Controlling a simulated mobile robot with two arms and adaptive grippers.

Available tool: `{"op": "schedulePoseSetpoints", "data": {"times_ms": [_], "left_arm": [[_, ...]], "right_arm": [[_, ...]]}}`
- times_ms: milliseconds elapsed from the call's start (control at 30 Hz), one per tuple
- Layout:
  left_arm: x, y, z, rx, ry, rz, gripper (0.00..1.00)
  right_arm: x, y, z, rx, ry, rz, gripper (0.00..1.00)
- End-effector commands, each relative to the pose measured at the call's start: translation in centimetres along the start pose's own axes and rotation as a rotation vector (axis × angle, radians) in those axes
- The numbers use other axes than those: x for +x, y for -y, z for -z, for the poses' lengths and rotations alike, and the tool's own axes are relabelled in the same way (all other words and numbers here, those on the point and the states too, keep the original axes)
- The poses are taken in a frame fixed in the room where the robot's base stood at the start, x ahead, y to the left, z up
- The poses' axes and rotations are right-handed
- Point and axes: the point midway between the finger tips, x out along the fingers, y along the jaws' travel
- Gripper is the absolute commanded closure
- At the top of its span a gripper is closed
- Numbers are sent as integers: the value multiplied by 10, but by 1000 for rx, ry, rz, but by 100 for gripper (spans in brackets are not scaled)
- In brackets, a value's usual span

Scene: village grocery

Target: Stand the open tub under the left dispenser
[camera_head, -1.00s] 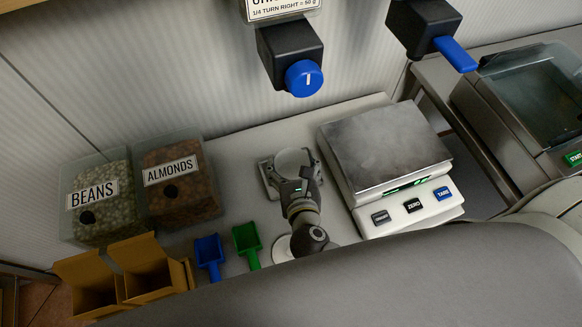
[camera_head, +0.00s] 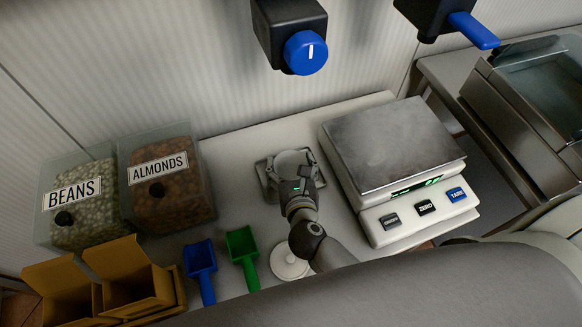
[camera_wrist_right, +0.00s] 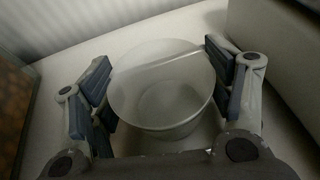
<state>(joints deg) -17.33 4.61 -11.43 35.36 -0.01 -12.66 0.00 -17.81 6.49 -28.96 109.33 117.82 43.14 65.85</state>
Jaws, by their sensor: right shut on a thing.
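The open tub (camera_wrist_right: 165,95) is a pale, round, empty container, upright between the fingers of my right gripper in the right wrist view. In the head view the tub (camera_head: 293,160) shows on the counter below the left dispenser (camera_head: 289,30), which has a blue round knob. My right gripper (camera_head: 289,172) is shut on the tub from the near side and partly hides it. I cannot tell whether the tub touches the counter. A white round lid-like disc (camera_head: 289,262) lies nearer the front, partly behind my arm. My left gripper is not in view.
A scale (camera_head: 391,150) stands just right of the tub. Bins of beans (camera_head: 82,205) and almonds (camera_head: 165,180) stand to the left. A blue scoop (camera_head: 201,265), a green scoop (camera_head: 242,250) and cardboard boxes (camera_head: 130,285) are at front left. Another dispenser (camera_head: 440,18) hangs at right.

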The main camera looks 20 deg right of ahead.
Motion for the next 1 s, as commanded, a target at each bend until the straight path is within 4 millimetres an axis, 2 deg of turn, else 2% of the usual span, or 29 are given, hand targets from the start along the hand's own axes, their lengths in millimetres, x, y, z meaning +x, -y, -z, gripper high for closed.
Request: {"op": "schedulePoseSetpoints", "data": {"times_ms": [200,233,367,800,867,1000], "left_arm": [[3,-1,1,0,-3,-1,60],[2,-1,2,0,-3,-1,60],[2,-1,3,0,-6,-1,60],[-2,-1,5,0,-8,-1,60],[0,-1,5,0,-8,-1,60],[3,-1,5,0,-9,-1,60]], "right_arm": [[1,0,4,0,0,0,36],[1,0,3,0,0,0,22],[1,0,3,0,0,0,5],[-1,0,-2,0,0,0,4],[-6,0,1,0,-3,-1,4],[-30,0,2,3,-4,0,4]]}}
